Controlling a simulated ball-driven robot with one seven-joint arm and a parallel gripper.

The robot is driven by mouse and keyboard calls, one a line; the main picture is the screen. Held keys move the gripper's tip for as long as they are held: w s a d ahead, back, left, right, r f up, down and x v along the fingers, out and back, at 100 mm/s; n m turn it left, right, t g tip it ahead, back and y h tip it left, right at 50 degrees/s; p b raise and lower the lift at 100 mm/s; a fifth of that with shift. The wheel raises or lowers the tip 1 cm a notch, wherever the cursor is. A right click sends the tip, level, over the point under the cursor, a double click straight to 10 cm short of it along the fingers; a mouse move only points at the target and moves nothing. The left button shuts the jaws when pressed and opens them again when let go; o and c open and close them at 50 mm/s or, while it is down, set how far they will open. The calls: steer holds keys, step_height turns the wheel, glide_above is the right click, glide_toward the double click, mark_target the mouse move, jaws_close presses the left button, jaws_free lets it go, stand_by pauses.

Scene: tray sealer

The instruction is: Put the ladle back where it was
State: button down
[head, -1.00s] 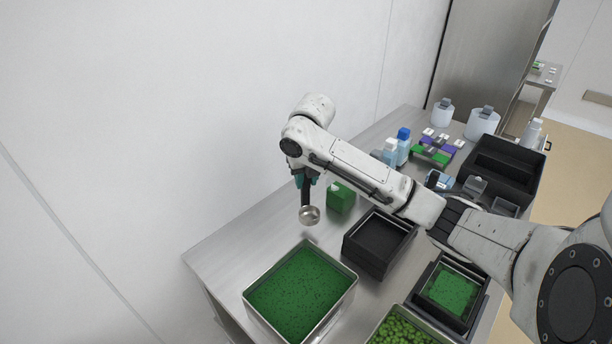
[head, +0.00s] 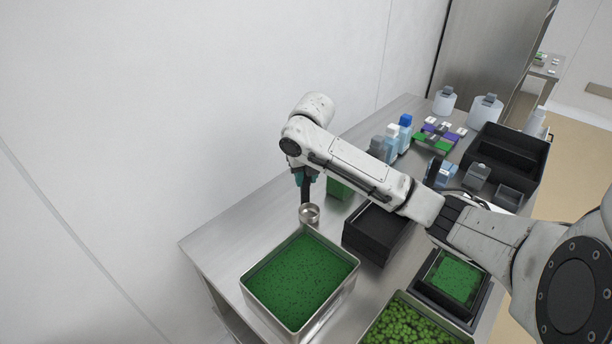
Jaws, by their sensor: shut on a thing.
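My gripper (head: 304,178) points down over the table behind the tub of green sauce. It is shut on the dark handle of the ladle (head: 309,214). The ladle hangs with its round steel bowl at the lower end, close to the far rim of the sauce tub (head: 351,277). I cannot tell whether the bowl touches the table or hangs above it. The fingertips are small and partly hidden by the wrist. No separate holder for the ladle can be made out.
A green box (head: 338,188) stands right behind the ladle, partly hidden by my arm. A black container (head: 372,244) is to the right. A tray with green filling (head: 455,278) and a tub of green pieces (head: 412,325) are nearer. Bare table (head: 228,240) lies to the left.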

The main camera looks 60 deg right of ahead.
steer(key=shift+w+f, duration=0.1)
steer(key=shift+w, duration=0.05)
steer(key=c, duration=0.8)
jaws_free()
steer(key=shift+c, duration=0.2)
steer(key=shift+c, duration=1.3)
step_height(320, 180, up, 7)
steer(key=p, duration=0.5)
